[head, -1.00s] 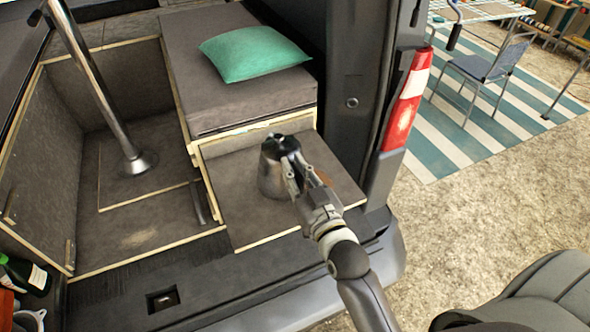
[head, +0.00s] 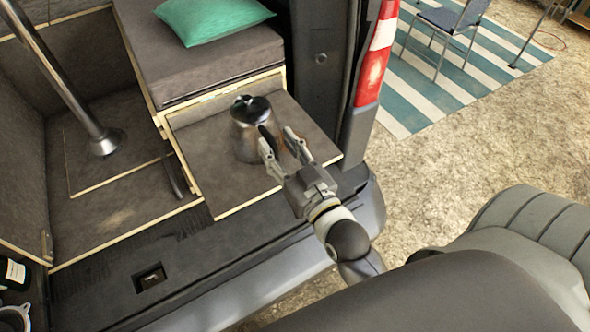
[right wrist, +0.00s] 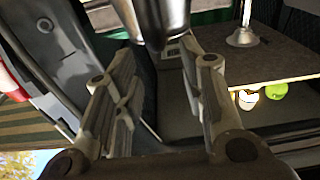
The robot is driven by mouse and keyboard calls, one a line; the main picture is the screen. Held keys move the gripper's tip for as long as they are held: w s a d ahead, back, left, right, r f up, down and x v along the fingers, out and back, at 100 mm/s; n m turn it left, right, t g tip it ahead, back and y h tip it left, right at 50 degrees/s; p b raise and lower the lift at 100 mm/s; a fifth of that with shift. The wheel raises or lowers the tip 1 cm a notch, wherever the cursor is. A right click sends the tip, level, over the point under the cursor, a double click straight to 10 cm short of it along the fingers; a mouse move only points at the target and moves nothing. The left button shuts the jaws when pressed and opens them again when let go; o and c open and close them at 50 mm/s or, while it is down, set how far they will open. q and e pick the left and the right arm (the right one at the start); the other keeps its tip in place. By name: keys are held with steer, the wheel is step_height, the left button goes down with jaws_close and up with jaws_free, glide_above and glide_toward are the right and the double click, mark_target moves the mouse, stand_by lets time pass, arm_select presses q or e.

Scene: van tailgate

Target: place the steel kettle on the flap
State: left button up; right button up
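The steel kettle (head: 246,138), with a dark lid and a dark handle, stands upright on the flap (head: 212,180), the brown panel with pale edges at the van's rear. My right gripper (head: 282,142) is open just in front of the kettle, on its right, near the handle. No grip on the kettle shows. In the right wrist view the kettle's shiny body (right wrist: 160,18) is at the top, beyond the gap between the two spread fingers (right wrist: 158,75). My left gripper is not in view.
A grey cushioned bench (head: 215,60) with a green pillow (head: 212,18) stands behind the flap. A metal post (head: 55,60) rises at the left. The van's pillar with a red-white lamp (head: 374,62) is close on the right. Bare flap lies around the kettle.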

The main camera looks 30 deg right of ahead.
steer(key=s+b, duration=0.1)
steer(key=s, duration=0.5)
steer(key=shift+s+b, duration=0.2)
steer(key=shift+b, duration=0.1)
steer(key=shift+f, duration=0.15)
steer(key=s+a+f+g, duration=0.1)
steer(key=f+g, duration=0.2)
steer(key=f, duration=1)
steer(key=s+a+f+n+g+y, duration=0.1)
steer(key=s+a+f+g, duration=0.1)
steer(key=f, duration=1)
steer(key=s+a+f+g, duration=0.1)
steer(key=f+g, duration=0.2)
steer(key=f, duration=1)
steer(key=s+d+f+g, duration=0.3)
steer(key=s+f+g, duration=0.2)
steer(key=s+f, duration=0.95)
steer(key=s+d+f+g+h, duration=0.1)
steer(key=s+d+f+g, duration=0.3)
steer(key=s+f, duration=0.5)
steer(key=shift+s+d+n+h, duration=0.35)
steer(key=shift+s+d, duration=0.45)
steer(key=shift+s, duration=0.45)
